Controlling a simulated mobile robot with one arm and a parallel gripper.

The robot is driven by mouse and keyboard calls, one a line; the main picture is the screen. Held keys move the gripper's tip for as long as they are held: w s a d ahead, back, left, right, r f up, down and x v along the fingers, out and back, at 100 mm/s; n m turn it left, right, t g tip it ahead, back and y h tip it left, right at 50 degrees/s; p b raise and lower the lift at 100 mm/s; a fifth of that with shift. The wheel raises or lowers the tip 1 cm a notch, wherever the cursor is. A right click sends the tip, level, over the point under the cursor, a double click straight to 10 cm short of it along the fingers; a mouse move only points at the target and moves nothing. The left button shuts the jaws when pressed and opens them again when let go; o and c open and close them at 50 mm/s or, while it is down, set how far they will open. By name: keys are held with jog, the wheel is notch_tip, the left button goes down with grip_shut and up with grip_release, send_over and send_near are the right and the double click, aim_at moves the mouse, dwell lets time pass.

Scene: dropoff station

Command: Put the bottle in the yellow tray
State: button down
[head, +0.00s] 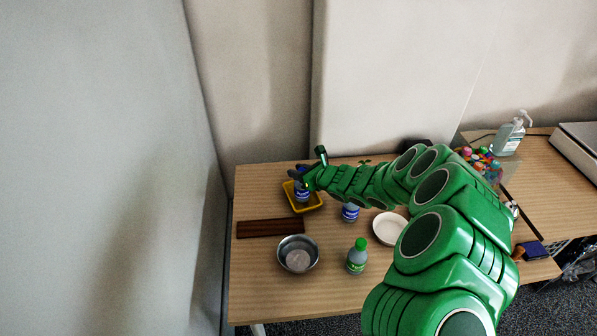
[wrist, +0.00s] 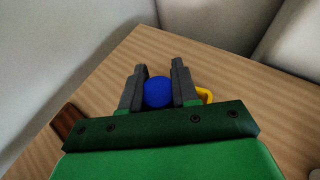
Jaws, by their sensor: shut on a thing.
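A bottle with a blue label (head: 302,194) stands roughly upright at the yellow tray (head: 318,203), near the back left of the table. My gripper (head: 303,180) is shut on the bottle's top from above. In the wrist view my gripper (wrist: 159,88) has its two dark fingers on either side of the round blue cap (wrist: 158,93). A bit of the yellow tray (wrist: 207,95) shows beside the right finger; the rest is hidden by my gripper. I cannot tell whether the bottle's base touches the tray floor.
A second blue-labelled bottle (head: 350,213) stands right of the tray under my arm. A dark wooden board (head: 270,228), a metal bowl (head: 298,243), a green-capped bottle (head: 356,258) and a white plate (head: 388,230) are nearer the front. A sanitizer bottle (head: 508,138) stands far right.

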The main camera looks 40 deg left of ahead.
jog(key=c, duration=0.8)
grip_release()
jog(key=shift+f, duration=0.1)
jog(key=shift+c, duration=0.2)
jog(key=shift+d+r, duration=0.4)
jog(key=shift+d, duration=0.15)
jog(key=v, duration=1.1)
jog(key=shift+s, duration=0.1)
